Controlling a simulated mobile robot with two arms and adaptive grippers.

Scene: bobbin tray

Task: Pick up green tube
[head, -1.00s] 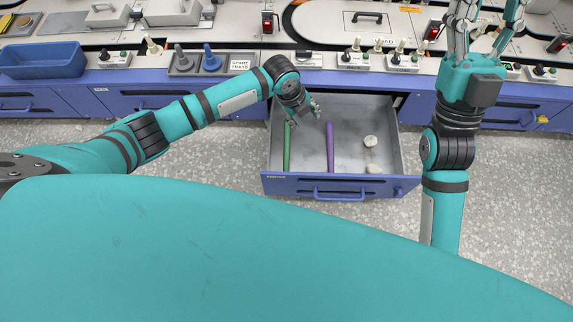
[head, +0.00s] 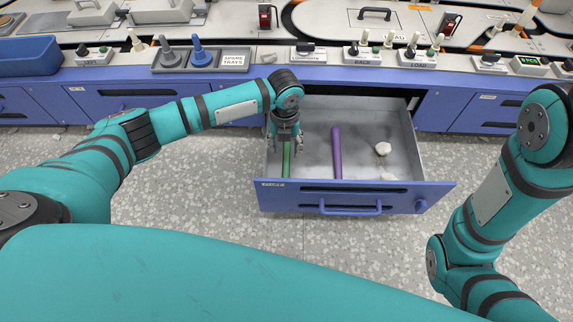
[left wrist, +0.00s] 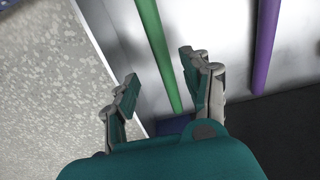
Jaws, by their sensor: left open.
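The green tube (head: 286,160) lies in the left part of the open drawer (head: 400,198), running front to back. In the left wrist view the green tube (left wrist: 157,50) runs down toward the gap between the fingers. My left gripper (head: 285,143) is over the tube, its fingers partly hiding it in the head view. It is open and empty, with the fingers apart in the left wrist view (left wrist: 158,90). I cannot tell how far above the tube the fingers are. My right arm is at the right of the head view, but its gripper is not in view.
A purple tube (head: 337,153) lies in the middle of the drawer. A whitish lump (head: 382,149) lies to its right. The drawer's left wall (left wrist: 112,50) is close to the green tube. A blue bin (head: 28,56) and control boxes stand on the counter behind.

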